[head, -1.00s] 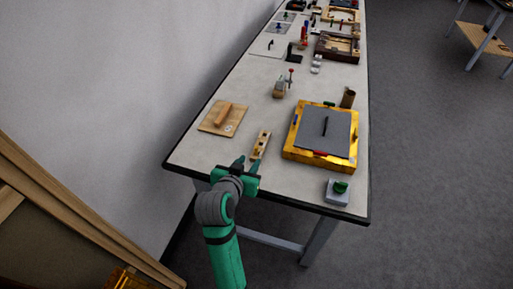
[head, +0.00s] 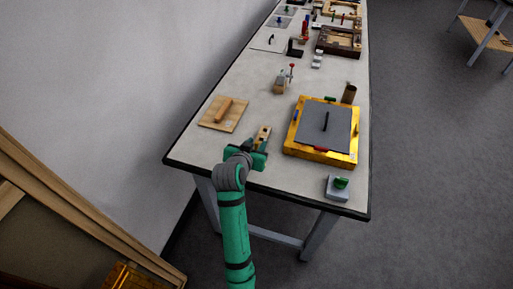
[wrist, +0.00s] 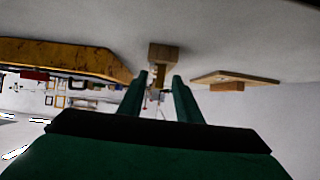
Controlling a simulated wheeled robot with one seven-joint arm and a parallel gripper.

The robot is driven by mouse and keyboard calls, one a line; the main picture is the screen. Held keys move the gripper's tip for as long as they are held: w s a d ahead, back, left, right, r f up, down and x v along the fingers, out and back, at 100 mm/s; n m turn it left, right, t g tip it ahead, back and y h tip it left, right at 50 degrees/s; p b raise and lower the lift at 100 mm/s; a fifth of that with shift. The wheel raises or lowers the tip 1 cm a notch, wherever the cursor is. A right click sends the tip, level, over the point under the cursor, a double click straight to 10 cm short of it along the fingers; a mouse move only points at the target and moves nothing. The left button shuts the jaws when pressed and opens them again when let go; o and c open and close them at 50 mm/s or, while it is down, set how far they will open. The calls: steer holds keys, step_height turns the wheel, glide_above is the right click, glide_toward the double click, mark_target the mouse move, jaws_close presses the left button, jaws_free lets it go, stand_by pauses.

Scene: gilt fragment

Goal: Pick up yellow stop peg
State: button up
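I cannot make out the yellow stop peg for certain in either view. A narrow light-wood block (head: 264,132) with dark spots on top lies near the front of the bench; in the wrist view its end (wrist: 164,50) is straight ahead, with a smaller wooden part below it that I cannot identify. My gripper (head: 255,147) is at the block's near end. In the wrist view my gripper (wrist: 160,77) has its two green fingers apart, one on each side of that smaller part, and no grip on it shows.
A yellow box (head: 293,146) with a grey lid (head: 315,124) stands to the right. A wooden board with a handle (head: 217,119) lies to the left. A grey block with a green knob (head: 338,187) is near the front right corner. Several fixtures stand farther back.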

steer(key=shift+w+d+f, duration=0.15)
steer(key=shift+w+f, duration=0.05)
steer(key=shift+w, duration=0.2)
jaws_close()
steer(key=shift+r, duration=0.15)
